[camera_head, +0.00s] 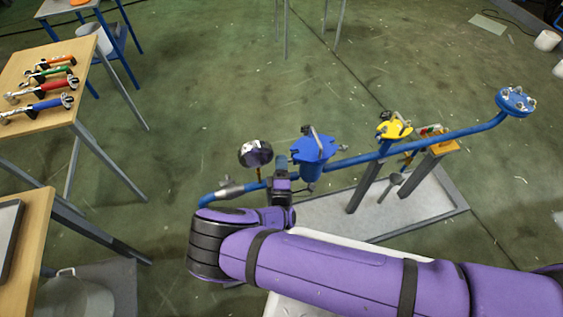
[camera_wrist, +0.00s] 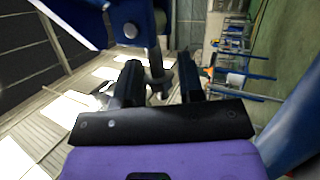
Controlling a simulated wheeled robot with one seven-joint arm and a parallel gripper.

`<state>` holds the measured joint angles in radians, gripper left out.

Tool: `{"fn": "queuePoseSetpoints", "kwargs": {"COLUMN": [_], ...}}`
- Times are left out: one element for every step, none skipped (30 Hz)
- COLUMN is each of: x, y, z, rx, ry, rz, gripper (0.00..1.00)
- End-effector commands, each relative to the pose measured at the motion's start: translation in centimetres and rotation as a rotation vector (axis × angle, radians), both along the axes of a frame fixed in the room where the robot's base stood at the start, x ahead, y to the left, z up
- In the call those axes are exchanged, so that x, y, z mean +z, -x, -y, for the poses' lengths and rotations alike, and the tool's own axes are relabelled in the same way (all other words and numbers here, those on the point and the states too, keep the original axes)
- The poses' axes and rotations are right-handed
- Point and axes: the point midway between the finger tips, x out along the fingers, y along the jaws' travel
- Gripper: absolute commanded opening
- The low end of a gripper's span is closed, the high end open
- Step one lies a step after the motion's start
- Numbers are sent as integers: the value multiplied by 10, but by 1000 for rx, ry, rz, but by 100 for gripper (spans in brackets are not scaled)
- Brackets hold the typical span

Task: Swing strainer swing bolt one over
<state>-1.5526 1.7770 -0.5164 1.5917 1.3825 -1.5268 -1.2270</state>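The blue strainer (camera_head: 313,150) stands on the blue pipe in the head view, its flat lid on top and a grey metal bolt or handle (camera_head: 316,136) rising from it. My gripper (camera_head: 282,163) is close against the strainer's left side, partly hidden by my wrist. In the wrist view my gripper (camera_wrist: 158,68) is open, with its two dark fingers apart. A grey metal rod (camera_wrist: 155,60), seemingly a swing bolt, stands between the fingers with a gap visible on each side. Blue strainer metal (camera_wrist: 100,18) lies just beyond the fingertips. Which bolt is number one I cannot tell.
A dark round gauge (camera_head: 255,153) stands left of my gripper. The blue pipe (camera_head: 450,135) runs right past a yellow valve (camera_head: 394,129) to a blue flange (camera_head: 515,101). A grey drip tray (camera_head: 425,205) lies below. A wooden table (camera_head: 30,65) with wrenches stands left.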

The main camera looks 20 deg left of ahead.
Motion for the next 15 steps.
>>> {"fn": "queuePoseSetpoints", "kwargs": {"x": [0, 0, 0, 0, 0, 0, 0, 0, 0, 0, 0, 0, 0, 1, 2], "y": [0, 0, 0, 0, 0, 0, 0, 0, 0, 0, 0, 0, 0, 0, 0], "z": [0, 0, 0, 0, 0, 0, 0, 0, 0, 0, 0, 0, 0, 0, 0], "rx": [0, 0, 0, 0, 0, 0, 0, 0, 0, 0, -1, -1, -1, -2, -3], "ry": [0, 0, 0, 0, 0, 0, 0, 0, 0, 0, 0, -3, -8, -16, -32], "rz": [0, 0, 0, 0, 0, 0, 0, 0, 0, 0, 0, -2, -5, -10, -21], "gripper": [35, 35, 35, 35, 28, 19, 12, 5, 0, 0, 0, 0, 0, 0, 0]}}
